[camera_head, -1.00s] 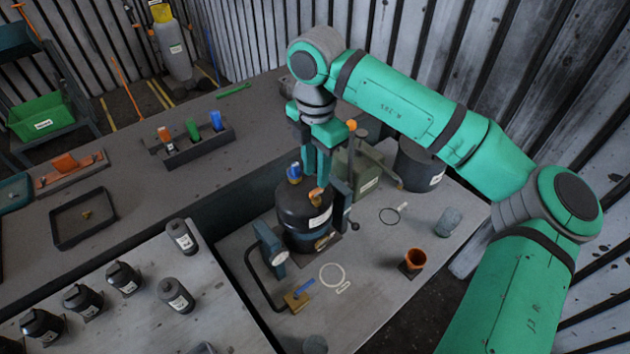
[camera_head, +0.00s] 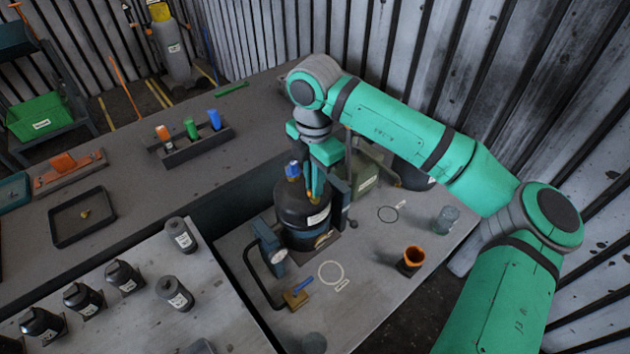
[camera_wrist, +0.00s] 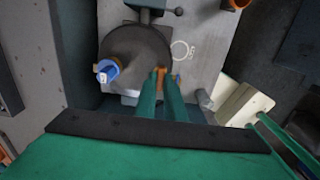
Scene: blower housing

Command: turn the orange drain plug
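The orange drain plug (camera_wrist: 161,74) sits on the upper side of the black blower housing (camera_head: 302,212), right of a blue cap (camera_head: 292,170). The blue cap also shows in the wrist view (camera_wrist: 108,70). My gripper (camera_head: 315,194) points down at the plug, and its green fingers mostly hide the plug in the head view. In the wrist view the fingertips (camera_wrist: 160,82) are close together with the orange plug at and between them. I cannot tell whether they press on it. The housing stands upright between blue clamp-like supports (camera_head: 270,246).
A dark green box (camera_head: 366,172) is close behind the housing. Dark bottles (camera_head: 124,276) stand on the left bench. The front right of the bench is mostly clear.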

